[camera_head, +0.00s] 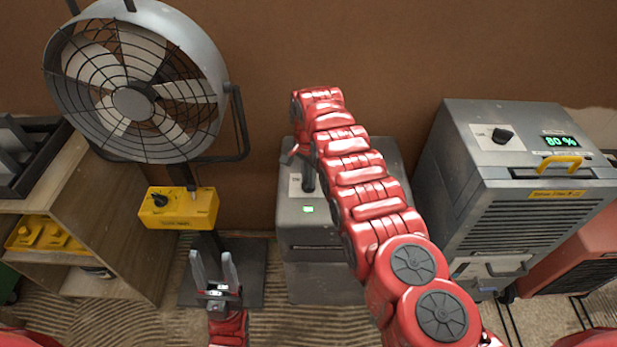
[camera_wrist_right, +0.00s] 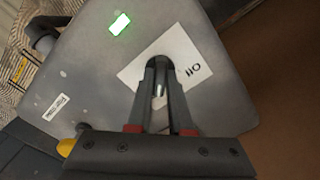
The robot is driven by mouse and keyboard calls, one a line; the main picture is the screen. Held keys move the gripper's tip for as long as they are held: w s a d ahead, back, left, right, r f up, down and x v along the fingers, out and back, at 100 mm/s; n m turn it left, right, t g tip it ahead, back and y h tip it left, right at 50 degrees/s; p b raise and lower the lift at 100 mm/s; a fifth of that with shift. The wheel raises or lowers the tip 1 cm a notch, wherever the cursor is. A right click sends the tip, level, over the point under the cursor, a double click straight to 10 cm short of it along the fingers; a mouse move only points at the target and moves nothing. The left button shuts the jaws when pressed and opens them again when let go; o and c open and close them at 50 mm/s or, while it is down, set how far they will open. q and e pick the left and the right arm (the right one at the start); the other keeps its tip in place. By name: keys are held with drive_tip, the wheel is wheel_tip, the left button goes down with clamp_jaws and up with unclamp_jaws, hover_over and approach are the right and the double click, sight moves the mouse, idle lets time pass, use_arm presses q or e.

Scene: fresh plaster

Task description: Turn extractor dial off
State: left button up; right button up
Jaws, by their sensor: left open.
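A grey box machine (camera_head: 312,265) stands in the middle against the wall, and I take it for the extractor. Its green light (camera_head: 308,209) is lit and also shows in the right wrist view (camera_wrist_right: 119,24). A white label (camera_wrist_right: 134,78), seen upside down and seeming to read "Off", surrounds its dark dial (camera_wrist_right: 182,48). My right gripper (camera_wrist_right: 160,62) points down at the dial, its fingertips at or against it. The fingers partly hide the dial, and I cannot tell whether they grip it. My left gripper (camera_head: 214,262) is open and empty, low in front of the fan's base.
A large fan (camera_head: 135,100) with a yellow control box (camera_head: 178,207) stands left, beside a wooden shelf (camera_head: 120,215). A grey machine (camera_head: 470,170) with its own dial (camera_head: 502,136) and an "80 %" display (camera_head: 561,142) stands right. My right arm covers part of the middle machine.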

drive_tip(key=shift+n, duration=0.3)
clamp_jaws()
drive_tip(key=n, duration=0.2)
drive_tip(key=shift+n, duration=0.4)
drive_tip(key=n+b, duration=0.2)
drive_tip(key=n, duration=0.2)
drive_tip(key=shift+f+n, duration=0.1)
drive_tip(key=shift+n, duration=0.2)
drive_tip(key=n+b, duration=0.2)
drive_tip(key=n, duration=0.4)
drive_tip(key=shift+b, duration=0.4)
drive_tip(key=shift+n+b, duration=0.6)
drive_tip(key=shift+n, duration=1.4)
drive_tip(key=o, duration=0.7)
unclamp_jaws()
